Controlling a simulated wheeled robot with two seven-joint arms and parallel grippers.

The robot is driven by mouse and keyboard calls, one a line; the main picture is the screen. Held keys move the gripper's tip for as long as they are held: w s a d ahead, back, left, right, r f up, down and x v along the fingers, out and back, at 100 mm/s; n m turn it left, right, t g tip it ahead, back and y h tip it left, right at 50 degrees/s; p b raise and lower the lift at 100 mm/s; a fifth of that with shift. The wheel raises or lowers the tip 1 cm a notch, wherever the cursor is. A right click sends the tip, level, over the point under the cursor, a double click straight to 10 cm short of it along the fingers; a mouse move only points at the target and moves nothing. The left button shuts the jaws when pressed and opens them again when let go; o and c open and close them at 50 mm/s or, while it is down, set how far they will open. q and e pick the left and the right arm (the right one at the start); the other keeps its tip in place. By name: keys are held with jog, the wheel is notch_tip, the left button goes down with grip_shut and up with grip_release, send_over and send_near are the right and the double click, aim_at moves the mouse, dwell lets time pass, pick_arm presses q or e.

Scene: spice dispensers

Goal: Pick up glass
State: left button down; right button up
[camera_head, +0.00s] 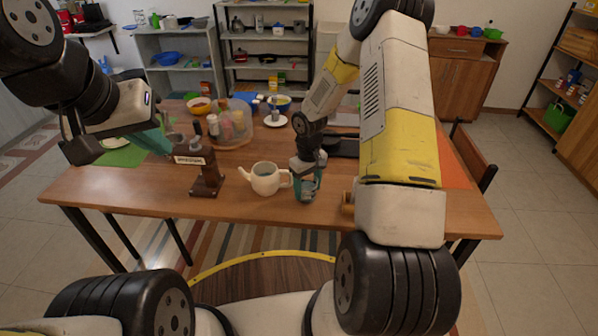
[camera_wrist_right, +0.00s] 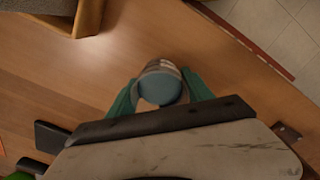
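A small glass (camera_wrist_right: 160,84) with a blue-grey round face and a pale banded rim sits between the teal fingers of my right gripper (camera_head: 307,188) in the right wrist view. The fingers flank it closely on both sides. I cannot tell whether they press on it. In the head view the glass is mostly hidden by the gripper, low over the table's front part, right of the white teapot. My left gripper (camera_head: 160,140) is over the table's left side, its teal fingers near the brown dispenser stand. Its opening is not clear.
The wooden table (camera_head: 120,195) carries a white teapot (camera_head: 266,178) close left of my right gripper. A brown labelled dispenser stand (camera_head: 205,175) stands further left. Behind are a tray of jars (camera_head: 231,125), bowls and a saucer (camera_head: 275,121). The table's front left is clear.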

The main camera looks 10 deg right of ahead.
jog(key=c, duration=0.6)
jog(key=shift+c, duration=0.2)
jog(key=shift+r, duration=0.15)
